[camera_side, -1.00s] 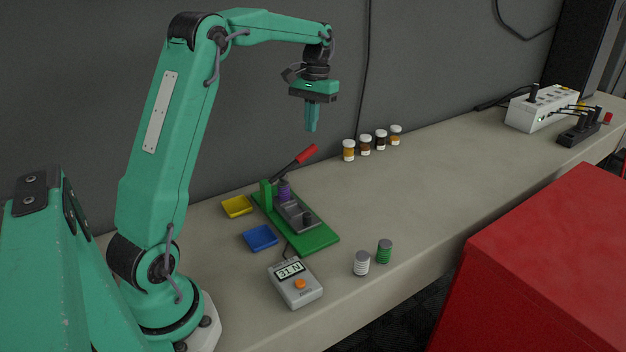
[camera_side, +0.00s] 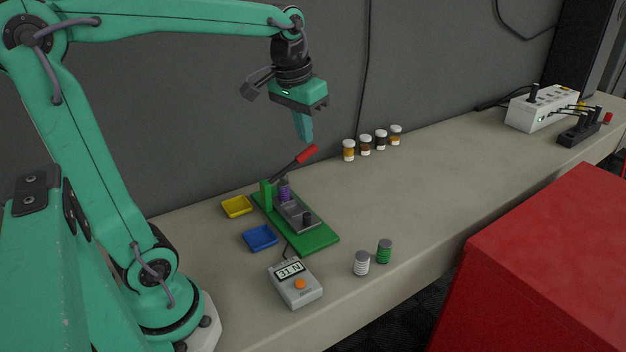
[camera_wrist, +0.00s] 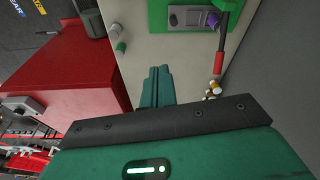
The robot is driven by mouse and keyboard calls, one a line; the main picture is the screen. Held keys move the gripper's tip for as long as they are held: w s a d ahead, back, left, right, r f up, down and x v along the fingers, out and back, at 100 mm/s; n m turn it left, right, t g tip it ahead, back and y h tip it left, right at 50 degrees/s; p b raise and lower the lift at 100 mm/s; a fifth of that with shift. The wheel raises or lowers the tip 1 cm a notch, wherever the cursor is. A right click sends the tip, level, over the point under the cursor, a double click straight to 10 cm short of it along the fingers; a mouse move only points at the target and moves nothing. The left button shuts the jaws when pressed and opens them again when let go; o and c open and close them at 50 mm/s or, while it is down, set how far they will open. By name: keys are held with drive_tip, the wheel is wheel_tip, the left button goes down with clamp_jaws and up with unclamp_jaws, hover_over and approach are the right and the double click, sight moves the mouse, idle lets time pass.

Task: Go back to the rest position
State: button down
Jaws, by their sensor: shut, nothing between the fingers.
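My gripper (camera_side: 304,130) is shut and empty in the side view. It points down and hangs in the air above the bench, above and behind the red-handled lever. In the wrist view the closed fingers (camera_wrist: 157,86) show at the middle, with nothing between them. The green-based roller dyno (camera_side: 318,239) stands on the bench below, with a grey cradle, a purple roller (camera_side: 284,191) and a red-tipped lever (camera_side: 306,153). My gripper touches nothing.
A yellow tray (camera_side: 237,206), a blue tray (camera_side: 260,238) and a meter reading 31 N (camera_side: 295,284) lie around the dyno. White (camera_side: 361,263) and green (camera_side: 384,251) rollers stand at the bench front. Several jars (camera_side: 365,146) line the back wall. A red cabinet (camera_side: 560,260) stands front right.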

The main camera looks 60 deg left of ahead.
drive_tip(key=s+d+f+m+t, duration=0.2)
drive_tip(key=s+d, duration=0.5)
drive_tip(key=s, duration=0.4)
drive_tip(key=shift+f+t, duration=0.6)
drive_tip(key=shift+f, duration=0.55)
